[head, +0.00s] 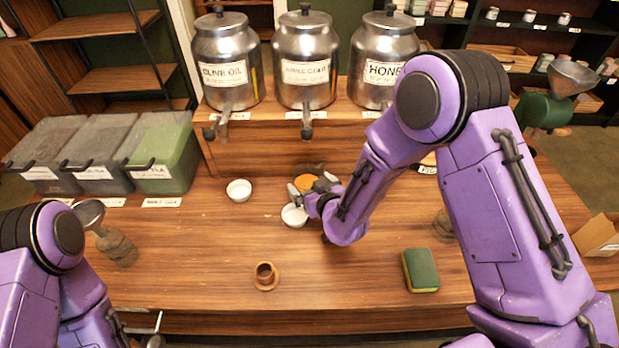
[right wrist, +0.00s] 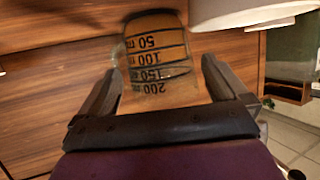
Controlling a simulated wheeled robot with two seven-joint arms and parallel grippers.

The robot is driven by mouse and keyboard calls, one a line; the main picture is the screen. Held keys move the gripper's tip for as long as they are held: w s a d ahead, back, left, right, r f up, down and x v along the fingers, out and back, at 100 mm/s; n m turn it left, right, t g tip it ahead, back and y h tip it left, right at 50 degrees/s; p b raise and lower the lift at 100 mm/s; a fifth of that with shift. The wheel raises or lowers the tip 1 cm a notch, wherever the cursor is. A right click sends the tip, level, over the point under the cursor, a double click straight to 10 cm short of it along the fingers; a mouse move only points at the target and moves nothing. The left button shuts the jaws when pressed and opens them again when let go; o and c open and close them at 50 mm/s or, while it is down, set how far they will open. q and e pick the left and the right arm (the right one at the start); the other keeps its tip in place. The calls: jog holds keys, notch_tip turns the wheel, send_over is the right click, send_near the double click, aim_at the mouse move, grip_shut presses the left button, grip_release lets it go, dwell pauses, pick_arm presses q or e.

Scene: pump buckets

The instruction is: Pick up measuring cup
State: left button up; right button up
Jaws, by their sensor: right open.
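The measuring cup (right wrist: 157,48) is clear, with black marks from 50 to 200 ml. In the right wrist view it is ahead of my right gripper (right wrist: 160,85), between the lines of its two spread fingers. I cannot tell whether a finger touches it. In the head view my right gripper (head: 309,192) is low over the counter's middle, near a small white bowl (head: 294,216). An orange round shape (head: 307,182) shows just behind the fingers; I cannot tell if it is the cup. My left arm is at the lower left, and its gripper does not show.
Another white bowl (head: 239,190) stands left of my right gripper. A small wooden cup (head: 266,275) and a green sponge (head: 421,270) are nearer on the counter (head: 200,260). Steel dispensers (head: 305,60) stand behind; lidded bins (head: 165,150) are at the left. The counter's front middle is mostly clear.

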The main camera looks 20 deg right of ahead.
jog(key=shift+w+f, duration=0.25)
jog(key=shift+w, duration=0.35)
jog(key=shift+c, duration=0.3)
jog(key=c, duration=1.3)
